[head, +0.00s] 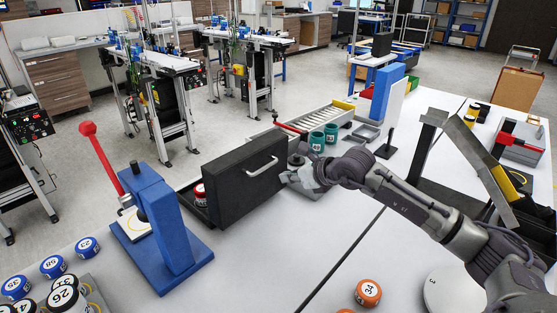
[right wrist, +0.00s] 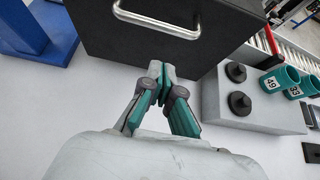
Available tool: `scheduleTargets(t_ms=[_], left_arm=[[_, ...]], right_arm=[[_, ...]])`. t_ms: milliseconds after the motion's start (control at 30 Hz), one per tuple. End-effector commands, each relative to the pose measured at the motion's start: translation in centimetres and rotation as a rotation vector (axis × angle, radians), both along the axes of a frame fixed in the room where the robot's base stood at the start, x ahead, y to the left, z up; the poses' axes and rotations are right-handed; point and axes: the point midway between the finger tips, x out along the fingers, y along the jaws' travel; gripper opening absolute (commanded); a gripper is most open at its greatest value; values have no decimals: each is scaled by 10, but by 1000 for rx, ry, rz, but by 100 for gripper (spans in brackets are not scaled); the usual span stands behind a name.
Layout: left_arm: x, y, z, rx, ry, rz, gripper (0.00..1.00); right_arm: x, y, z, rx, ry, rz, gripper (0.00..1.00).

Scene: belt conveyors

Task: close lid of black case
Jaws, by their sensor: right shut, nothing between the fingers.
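The black case (head: 245,182) stands on the white table, its big dark panel with a silver handle (head: 262,167) raised upright. Part of its open tray, with a red and white canister (head: 201,194) inside, shows to the left behind the panel. My right gripper (head: 291,178) is just right of the panel, its fingers closed together and empty. In the right wrist view the fingertips (right wrist: 161,70) are at the panel's lower edge, below the handle (right wrist: 156,20); whether they touch it I cannot tell. My left gripper is not in view.
A blue press with a red lever (head: 160,225) stands left of the case. Teal numbered cups (head: 324,138) and a grey block with black knobs (right wrist: 252,105) are right of it. The table before the case is clear.

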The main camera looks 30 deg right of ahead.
Motion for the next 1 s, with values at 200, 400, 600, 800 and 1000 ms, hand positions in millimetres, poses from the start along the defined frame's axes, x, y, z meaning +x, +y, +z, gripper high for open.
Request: scheduleTargets(t_ms=[200, 400, 600, 800, 1000], left_arm=[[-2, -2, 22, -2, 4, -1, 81], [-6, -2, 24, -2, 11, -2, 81], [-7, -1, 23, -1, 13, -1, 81], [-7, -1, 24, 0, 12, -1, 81], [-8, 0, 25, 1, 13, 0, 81]], right_arm=[[29, 9, 11, 1, -2, -1, 0], [36, 11, 10, -1, 0, -1, 0], [36, 11, 9, -1, -1, 0, 0], [38, 11, 11, -2, 4, -1, 0], [48, 12, 17, -13, 37, 0, 0]])
